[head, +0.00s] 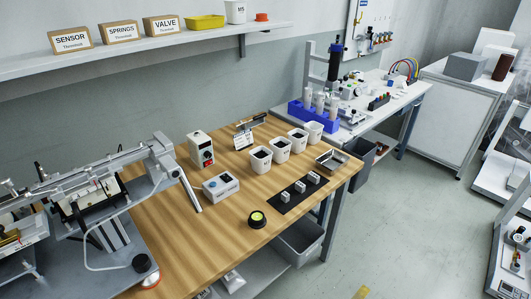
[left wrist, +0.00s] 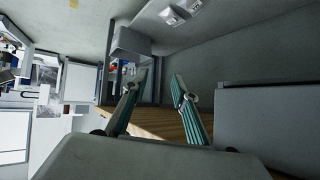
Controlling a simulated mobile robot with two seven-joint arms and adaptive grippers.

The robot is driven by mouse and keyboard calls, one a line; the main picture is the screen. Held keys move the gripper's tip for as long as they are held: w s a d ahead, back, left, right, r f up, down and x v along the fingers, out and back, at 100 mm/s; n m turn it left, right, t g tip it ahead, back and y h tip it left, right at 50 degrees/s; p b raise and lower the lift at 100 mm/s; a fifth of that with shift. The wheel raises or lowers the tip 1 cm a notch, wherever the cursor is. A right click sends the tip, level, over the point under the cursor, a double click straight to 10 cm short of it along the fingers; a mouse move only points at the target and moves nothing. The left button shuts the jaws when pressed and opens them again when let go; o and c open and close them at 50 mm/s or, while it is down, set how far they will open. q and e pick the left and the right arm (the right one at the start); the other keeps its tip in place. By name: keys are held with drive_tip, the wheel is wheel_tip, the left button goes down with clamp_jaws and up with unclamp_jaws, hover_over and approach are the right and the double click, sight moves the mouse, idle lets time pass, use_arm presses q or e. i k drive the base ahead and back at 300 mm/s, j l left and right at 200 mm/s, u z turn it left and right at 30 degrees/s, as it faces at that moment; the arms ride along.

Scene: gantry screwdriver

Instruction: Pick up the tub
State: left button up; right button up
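Several white tubs stand in a row on the wooden table; the nearest (head: 260,161) and the next to it (head: 280,151) hold dark contents. Another white tub marked M5 (head: 236,14) stands on the wall shelf. I cannot tell which one the task names. My left gripper (left wrist: 158,82) shows in the left wrist view with its two teal-ridged fingers apart and nothing between them. I cannot make out a tub in that view. Neither gripper can be made out in the head view, and my right gripper is not seen.
The wooden table (head: 178,250) also bears a metal tray (head: 332,160), a black mat (head: 283,206) with small parts, control boxes, and a yellow-topped button (head: 257,219). The gantry machine (head: 105,185) stands at left. A blue rack (head: 310,120) stands behind.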

sight(280, 146)
drive_tip(key=i+l+u, duration=0.15)
drive_tip(key=u, duration=0.35)
drive_tip(key=l+u, duration=0.45)
drive_tip(key=i+l+u, duration=0.15)
drive_tip(key=l, duration=0.3)
drive_tip(key=l+u, duration=0.15)
drive_tip(key=l, duration=0.3)
